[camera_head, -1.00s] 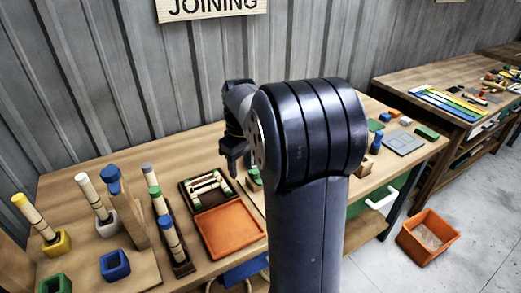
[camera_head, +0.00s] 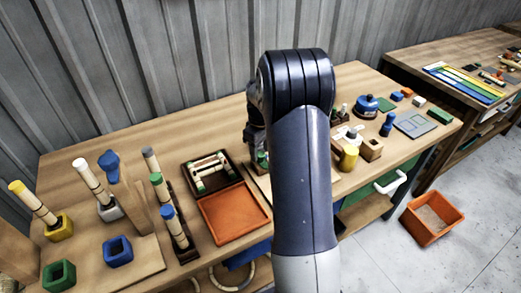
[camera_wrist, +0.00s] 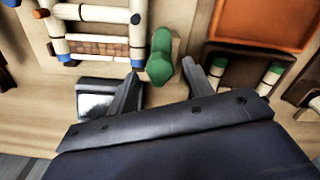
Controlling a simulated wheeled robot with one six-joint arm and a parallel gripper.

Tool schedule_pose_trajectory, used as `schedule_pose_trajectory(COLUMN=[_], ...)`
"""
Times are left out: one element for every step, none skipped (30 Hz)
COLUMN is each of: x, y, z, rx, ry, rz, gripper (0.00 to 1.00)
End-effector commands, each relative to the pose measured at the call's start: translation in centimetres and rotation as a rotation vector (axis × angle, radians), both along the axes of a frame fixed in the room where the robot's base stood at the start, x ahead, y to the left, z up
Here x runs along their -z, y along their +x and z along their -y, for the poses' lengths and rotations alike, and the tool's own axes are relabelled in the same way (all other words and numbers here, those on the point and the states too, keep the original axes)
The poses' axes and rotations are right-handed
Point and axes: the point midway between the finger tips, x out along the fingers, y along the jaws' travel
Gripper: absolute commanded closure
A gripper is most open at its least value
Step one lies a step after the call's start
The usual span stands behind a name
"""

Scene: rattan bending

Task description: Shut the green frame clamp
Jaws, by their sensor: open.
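The green frame clamp (camera_wrist: 160,58) shows in the wrist view as a rounded green piece beside a pale rattan frame (camera_wrist: 103,27) with blue-capped joints. In the head view a bit of green (camera_head: 262,158) shows below my gripper, mostly hidden by my arm. My gripper (camera_wrist: 163,82) is open and empty, with a dark finger on each side of the green clamp's near end. I cannot tell whether the fingers touch it. The clamp's far side and how far it is closed are not clear.
A dark block with a pale top (camera_wrist: 97,100) lies by the left finger. An orange lid (camera_head: 232,213) and a dark box of rattan pieces (camera_head: 208,172) lie left of my arm. Posts and colored cups stand farther left. A yellow cup (camera_head: 348,158) stands right of my arm.

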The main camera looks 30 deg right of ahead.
Motion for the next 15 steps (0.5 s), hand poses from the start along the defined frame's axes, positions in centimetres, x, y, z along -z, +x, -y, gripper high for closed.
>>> schedule_pose_trajectory(x=[0.47,0.66,0.86,0.97,1.06,1.13,1.16,1.17,1.18,1.17,1.17,1.17,1.17,1.16,1.16], y=[-0.04,-0.02,0.00,-0.01,-0.01,-0.01,-0.01,-0.01,-0.01,-0.01,-0.01,-0.01,-0.01,-0.01,-0.01], z=[-0.01,-0.01,-0.01,-0.01,-0.01,-0.01,-0.01,-0.01,-0.01,-0.01,-0.01,-0.01,-0.01,-0.01,-0.01], rx=[0.000,0.000,0.000,0.000,0.000,0.000,0.000,0.000,0.000,0.000,0.000,0.000,0.000,0.000,0.000], ry=[0.001,0.000,0.000,0.000,0.000,0.000,0.000,0.000,0.000,0.000,0.000,0.000,0.000,0.000,0.000], rz=[-0.003,-0.001,0.000,0.000,0.000,0.000,0.001,0.001,0.001,0.001,0.001,0.001,0.001,0.001,0.001], gripper=[0.51,0.51,0.51,0.51,0.51,0.51,0.51,0.51,0.51,0.51,0.51,0.51,0.52,0.55,0.58])
